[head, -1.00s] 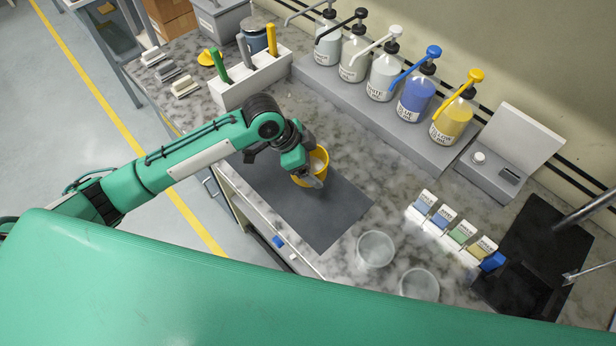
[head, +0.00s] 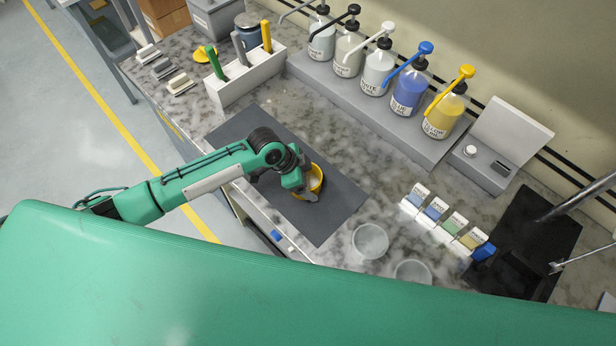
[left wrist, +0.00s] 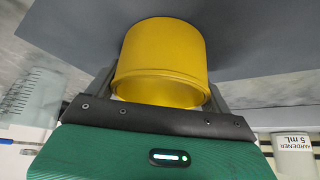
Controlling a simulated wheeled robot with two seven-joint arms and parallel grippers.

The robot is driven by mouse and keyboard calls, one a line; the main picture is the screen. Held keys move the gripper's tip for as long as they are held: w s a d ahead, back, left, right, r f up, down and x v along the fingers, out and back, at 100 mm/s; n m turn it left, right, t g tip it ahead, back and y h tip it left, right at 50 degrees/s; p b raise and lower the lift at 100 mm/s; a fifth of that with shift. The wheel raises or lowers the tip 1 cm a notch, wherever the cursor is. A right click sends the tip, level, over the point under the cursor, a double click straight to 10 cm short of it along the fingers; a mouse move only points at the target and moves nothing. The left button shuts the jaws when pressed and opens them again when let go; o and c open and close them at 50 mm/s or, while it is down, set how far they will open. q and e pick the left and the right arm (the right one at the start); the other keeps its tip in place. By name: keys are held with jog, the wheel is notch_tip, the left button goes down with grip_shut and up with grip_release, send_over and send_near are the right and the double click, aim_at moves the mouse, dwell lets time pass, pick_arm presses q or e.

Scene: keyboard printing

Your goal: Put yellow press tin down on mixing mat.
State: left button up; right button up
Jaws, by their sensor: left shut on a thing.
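The yellow press tin (head: 314,182) is in my left gripper (head: 305,190), over the right part of the dark grey mixing mat (head: 330,215). In the left wrist view the tin (left wrist: 160,55) sits between the two fingers of my left gripper (left wrist: 160,90), with the grey mat (left wrist: 255,45) behind it. The gripper is shut on the tin. The gripper and wrist hide part of the tin in the head view. I cannot tell whether its base touches the mat.
Two clear cups (head: 370,241) stand just right of the mat. Several pump bottles (head: 408,92) line a grey shelf at the back. A white holder (head: 245,78) with coloured handles stands behind the mat at left. Small labelled cards (head: 436,208) and a black tray (head: 530,240) are at right.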

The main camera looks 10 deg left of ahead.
pick_arm(q)
jog(key=o, duration=0.6)
jog(key=shift+f, duration=0.15)
jog(key=o, duration=0.3)
jog(key=b+v, duration=0.3)
jog(key=v, duration=0.9)
jog(key=shift+r, duration=0.25)
